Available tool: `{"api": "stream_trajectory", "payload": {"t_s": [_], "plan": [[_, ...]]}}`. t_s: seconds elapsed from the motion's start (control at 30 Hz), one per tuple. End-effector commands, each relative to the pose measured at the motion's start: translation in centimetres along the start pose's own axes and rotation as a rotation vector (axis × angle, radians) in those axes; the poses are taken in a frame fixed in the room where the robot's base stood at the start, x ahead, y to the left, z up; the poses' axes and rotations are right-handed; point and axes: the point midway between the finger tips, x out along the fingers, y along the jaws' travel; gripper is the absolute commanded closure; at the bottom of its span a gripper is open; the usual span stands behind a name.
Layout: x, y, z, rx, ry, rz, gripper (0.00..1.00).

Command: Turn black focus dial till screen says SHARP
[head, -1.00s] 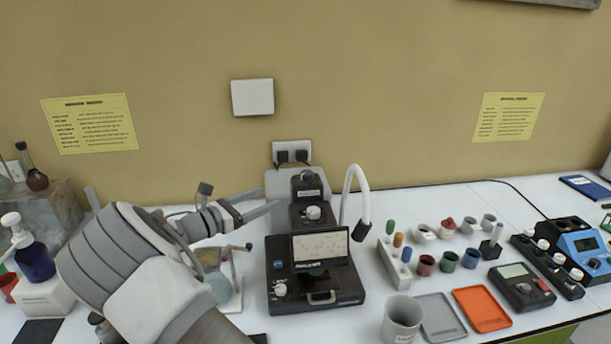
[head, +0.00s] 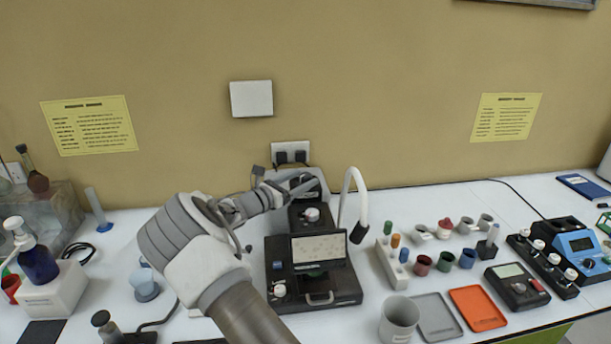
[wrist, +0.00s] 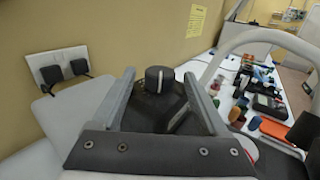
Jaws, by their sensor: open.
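The black focus dial (wrist: 159,79) has a pale line on its side and sits on top of the black instrument (head: 330,292). In the wrist view my gripper (wrist: 158,75) is open, with one finger on each side of the dial and gaps visible between. I cannot tell whether the fingertips are level with the dial. In the head view my gripper (head: 296,184) is at the top of the instrument and partly hides the dial. The screen (head: 318,248) shows a pale field with faint specks; I can read no word on it.
A white curved lamp arm (head: 348,190) rises just right of the instrument's top. A wall socket with two black plugs (head: 291,153) is behind it. Cups, trays and a meter (head: 517,287) stand to the right. A blue bottle (head: 38,264) stands far left.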

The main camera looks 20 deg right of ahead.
Motion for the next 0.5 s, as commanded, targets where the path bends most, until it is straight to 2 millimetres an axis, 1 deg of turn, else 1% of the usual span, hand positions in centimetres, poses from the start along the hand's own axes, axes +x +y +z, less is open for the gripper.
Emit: {"api": "stream_trajectory", "payload": {"t_s": [0.03,0.1,0.2,0.5], "plan": [[0.7,0.0,0.1,0.001,0.000,0.000,0.23],[1.3,0.0,0.0,0.000,0.000,0.000,0.23],[1.8,0.0,0.0,0.000,0.000,0.000,0.23],[2.0,0.0,0.0,0.000,0.001,0.001,0.23]]}}
